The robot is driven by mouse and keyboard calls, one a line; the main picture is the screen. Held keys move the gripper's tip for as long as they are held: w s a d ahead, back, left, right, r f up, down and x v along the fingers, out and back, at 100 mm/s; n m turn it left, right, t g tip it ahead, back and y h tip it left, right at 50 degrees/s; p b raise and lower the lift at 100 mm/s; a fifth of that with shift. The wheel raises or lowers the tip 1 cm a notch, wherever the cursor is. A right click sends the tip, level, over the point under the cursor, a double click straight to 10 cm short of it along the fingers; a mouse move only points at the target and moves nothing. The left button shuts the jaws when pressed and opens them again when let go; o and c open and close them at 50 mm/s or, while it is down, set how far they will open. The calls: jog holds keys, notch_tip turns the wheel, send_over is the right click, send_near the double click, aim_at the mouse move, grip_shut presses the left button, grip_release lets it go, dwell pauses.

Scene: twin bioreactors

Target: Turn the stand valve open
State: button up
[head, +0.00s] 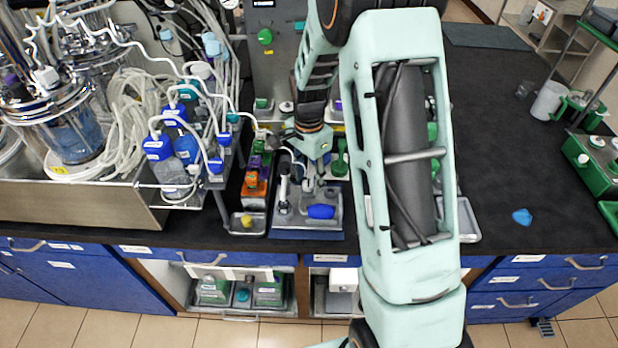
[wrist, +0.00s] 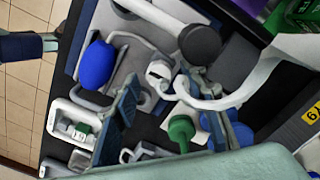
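A grey metal stand (head: 290,207) with a blue handle (head: 321,211) sits near the bench's front edge, and I take this to be the stand valve, though its type is not clear. The blue handle also shows in the wrist view (wrist: 97,63), at upper left. My gripper (wrist: 165,78) is open, its two blue-grey fingers apart. A small white cylindrical fitting (wrist: 158,72) shows between the fingertips; contact cannot be told. The blue handle is outside the fingers, to the left. In the head view my gripper (head: 310,172) is just behind the blue handle, partly hidden by fittings.
A green knob (wrist: 181,130) stands close to the fingers. A dark round knob (wrist: 200,44) and a curved white tube (wrist: 250,88) are nearby. Blue-capped bottles (head: 175,150) and tubing crowd the left. The black bench (head: 500,130) is mostly clear at right.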

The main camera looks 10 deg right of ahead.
jog(key=shift+f, duration=0.3)
grip_shut()
